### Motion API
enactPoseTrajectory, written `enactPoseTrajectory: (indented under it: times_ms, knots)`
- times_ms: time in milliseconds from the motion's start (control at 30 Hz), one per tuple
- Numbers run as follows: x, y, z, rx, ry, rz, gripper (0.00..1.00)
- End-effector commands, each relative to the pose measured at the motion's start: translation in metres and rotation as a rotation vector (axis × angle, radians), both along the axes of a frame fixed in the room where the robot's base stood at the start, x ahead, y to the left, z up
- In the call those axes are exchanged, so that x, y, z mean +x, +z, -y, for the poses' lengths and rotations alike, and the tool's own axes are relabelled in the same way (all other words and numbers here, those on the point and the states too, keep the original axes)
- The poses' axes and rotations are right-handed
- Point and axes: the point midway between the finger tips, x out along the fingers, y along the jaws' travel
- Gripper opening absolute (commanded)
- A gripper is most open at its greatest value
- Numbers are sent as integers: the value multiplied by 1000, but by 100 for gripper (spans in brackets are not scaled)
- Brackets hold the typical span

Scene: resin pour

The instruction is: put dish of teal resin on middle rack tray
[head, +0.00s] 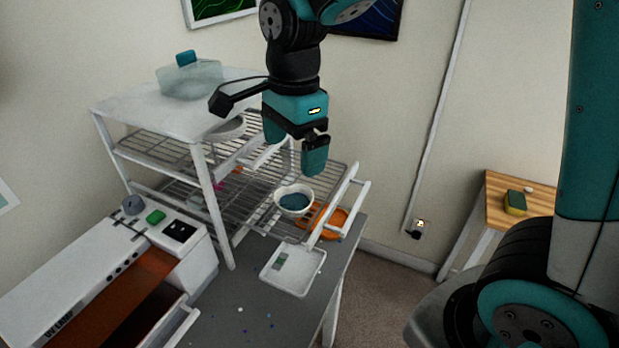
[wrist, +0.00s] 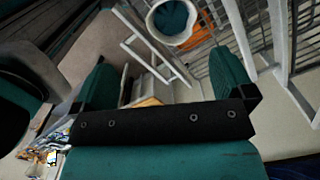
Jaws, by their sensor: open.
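The dish of teal resin (head: 294,203) is a small white bowl with dark teal resin inside. It sits upright on a wire tray (head: 325,172) pulled out from the white rack (head: 208,190). I cannot tell for sure which level this tray belongs to. My gripper (head: 295,144) is open and empty, above the dish and apart from it. In the wrist view the dish (wrist: 172,22) shows at the top edge, beyond the two spread fingers (wrist: 166,80).
The tray's white handle frame (head: 345,205) sticks out to the right. An orange dish (head: 332,222) shows beneath the wires. A white tray (head: 293,268) lies on the grey table (head: 240,290). A UV lamp unit (head: 95,280) stands left. A lidded container (head: 190,78) is on the rack top.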

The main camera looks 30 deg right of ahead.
Motion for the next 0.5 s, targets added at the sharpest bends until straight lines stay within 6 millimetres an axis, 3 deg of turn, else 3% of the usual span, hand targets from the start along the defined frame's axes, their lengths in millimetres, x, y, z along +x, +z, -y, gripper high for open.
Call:
enactPoseTrajectory:
  times_ms: [300,500]
  knots:
    - [-98,16,-25,150,1221,179,100]
    - [-147,18,-38,188,1796,337,100]
